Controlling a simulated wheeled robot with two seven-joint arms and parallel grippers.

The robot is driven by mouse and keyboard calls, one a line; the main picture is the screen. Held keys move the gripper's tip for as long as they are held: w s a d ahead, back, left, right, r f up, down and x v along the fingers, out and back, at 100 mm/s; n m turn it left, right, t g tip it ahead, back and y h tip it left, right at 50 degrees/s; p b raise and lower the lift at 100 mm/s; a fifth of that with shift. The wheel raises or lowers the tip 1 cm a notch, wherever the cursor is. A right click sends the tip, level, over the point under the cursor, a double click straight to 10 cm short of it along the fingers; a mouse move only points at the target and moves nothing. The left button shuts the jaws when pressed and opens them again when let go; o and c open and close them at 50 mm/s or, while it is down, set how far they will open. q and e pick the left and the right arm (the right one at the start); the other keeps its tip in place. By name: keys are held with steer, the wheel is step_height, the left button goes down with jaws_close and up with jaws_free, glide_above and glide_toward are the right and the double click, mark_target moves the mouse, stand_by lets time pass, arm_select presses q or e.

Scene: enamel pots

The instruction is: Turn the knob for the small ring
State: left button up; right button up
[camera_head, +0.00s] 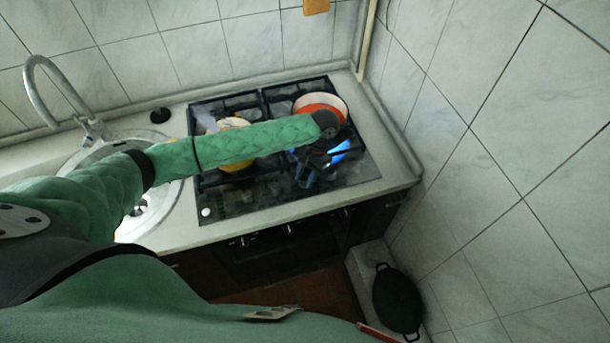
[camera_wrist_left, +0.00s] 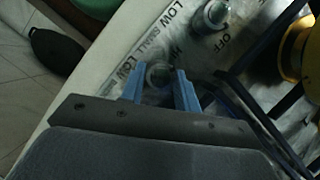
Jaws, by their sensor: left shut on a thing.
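In the left wrist view my left gripper (camera_wrist_left: 158,82) has its two blue fingers closed on either side of a round metal knob (camera_wrist_left: 159,74) on the hob's control strip. The printed words SMALL and LOW run beside this knob. A second metal knob (camera_wrist_left: 212,14) stands farther up, near the word OFF. In the head view my left arm reaches across the hob (camera_head: 240,203), with the dark gripper (camera_head: 314,166) at its right side. The arm hides the gripped knob there. My right gripper is not in view.
A yellow pot (camera_head: 234,123) and a red-orange pot with a white rim (camera_head: 320,99) stand on the hob's black grates. A bright blue patch (camera_head: 340,150) shows beside the gripper. A sink lies left. A black pan (camera_head: 397,299) is low at the right.

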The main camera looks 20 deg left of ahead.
arm_select(q)
steer(key=m, duration=0.2)
steer(key=shift+r+m+t+y, duration=0.1)
steer(key=shift+m+t+y, duration=0.3)
steer(key=m+t+y, duration=0.1)
steer(key=m, duration=0.3)
steer(key=shift+s+d+m, duration=0.1)
steer(key=shift+m, duration=0.2)
steer(key=m+t, duration=0.1)
steer(key=m, duration=0.2)
steer(key=shift+s+m+t+y, duration=0.1)
steer(key=shift+m+t+y, duration=0.2)
steer(key=shift+t, duration=0.1)
steer(key=m+t, duration=0.1)
steer(key=m, duration=0.2)
steer(key=shift+s, duration=0.1)
steer(key=shift+m, duration=0.4)
steer(key=shift+t, duration=0.3)
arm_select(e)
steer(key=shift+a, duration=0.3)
arm_select(q)
steer(key=o, duration=1)
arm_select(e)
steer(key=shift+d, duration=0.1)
